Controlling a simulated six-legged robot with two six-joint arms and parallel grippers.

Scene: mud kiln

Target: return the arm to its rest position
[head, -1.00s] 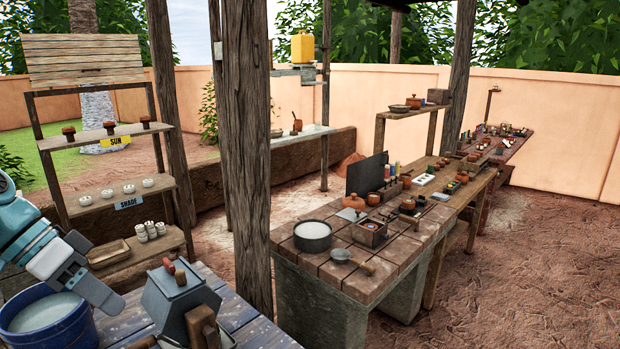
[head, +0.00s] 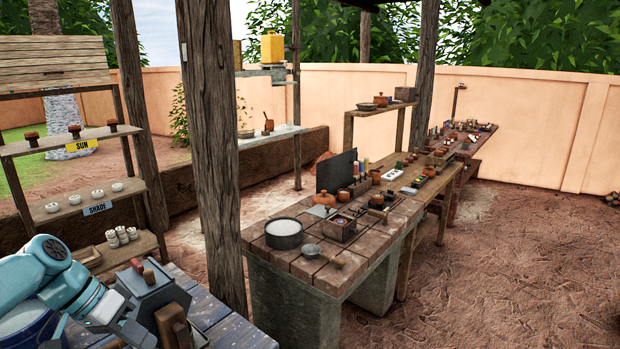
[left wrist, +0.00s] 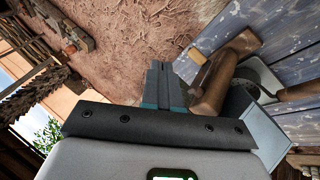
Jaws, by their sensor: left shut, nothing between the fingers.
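My left arm comes in from the left in the head view, and its dark gripper (head: 138,334) is low, beside a grey metal box (head: 155,291) with wooden handles. In the left wrist view the gripper's fingers (left wrist: 164,82) are together with nothing between them. There, a brown wooden handle (left wrist: 222,75) lies just right of the fingers. I cannot tell whether they touch it. My right gripper is not in view.
A blue bucket (head: 30,325) is partly hidden behind my arm on the blue-grey plank table (head: 215,318). A wooden post (head: 208,150) rises behind the table. A shelf (head: 75,142) with SUN and SHADE labels stands at left. A brick-topped bench (head: 265,258) is at right.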

